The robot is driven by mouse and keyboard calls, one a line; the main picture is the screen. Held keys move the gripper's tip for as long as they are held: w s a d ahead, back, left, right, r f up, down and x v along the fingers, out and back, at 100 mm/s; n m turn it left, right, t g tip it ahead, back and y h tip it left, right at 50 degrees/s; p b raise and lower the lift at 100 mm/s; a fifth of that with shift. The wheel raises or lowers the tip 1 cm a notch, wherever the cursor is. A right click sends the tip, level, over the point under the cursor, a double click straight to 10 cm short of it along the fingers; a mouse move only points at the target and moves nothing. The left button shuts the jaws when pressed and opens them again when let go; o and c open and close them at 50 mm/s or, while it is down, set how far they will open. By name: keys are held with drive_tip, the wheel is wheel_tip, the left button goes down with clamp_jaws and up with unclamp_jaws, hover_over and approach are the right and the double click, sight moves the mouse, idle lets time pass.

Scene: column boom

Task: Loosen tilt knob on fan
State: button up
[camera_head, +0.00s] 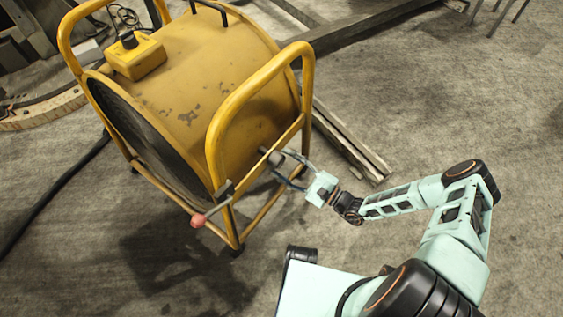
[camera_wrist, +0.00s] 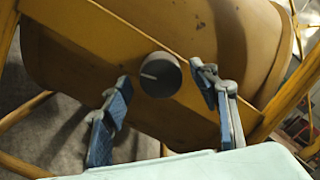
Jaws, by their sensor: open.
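The fan is a yellow drum (camera_head: 215,85) in a yellow tube frame, standing on the floor in the head view. Its tilt knob is a round grey knob with a pale line on its face, seen in the wrist view (camera_wrist: 160,74) on a yellow frame bar. In the head view the knob (camera_head: 276,158) sits at the side of the frame, partly behind my fingers. My gripper (camera_head: 285,170) is open beside it. In the wrist view my gripper's blue-padded fingers (camera_wrist: 163,105) stand apart, one on each side below the knob, with no clear contact.
A lever with a red ball end (camera_head: 198,220) sticks out from the frame near the knob. A yellow box (camera_head: 135,57) sits on the drum. Long beams (camera_head: 345,140) lie on the floor behind my gripper. A black cable (camera_head: 55,190) runs at left. Floor at the lower left is clear.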

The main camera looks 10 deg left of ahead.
drive_tip(key=r+v, duration=0.1)
drive_tip(key=v, duration=0.9)
drive_tip(key=shift+s+d+f, duration=0.2)
drive_tip(key=shift+d+f, duration=0.2)
drive_tip(key=shift+f, duration=0.15)
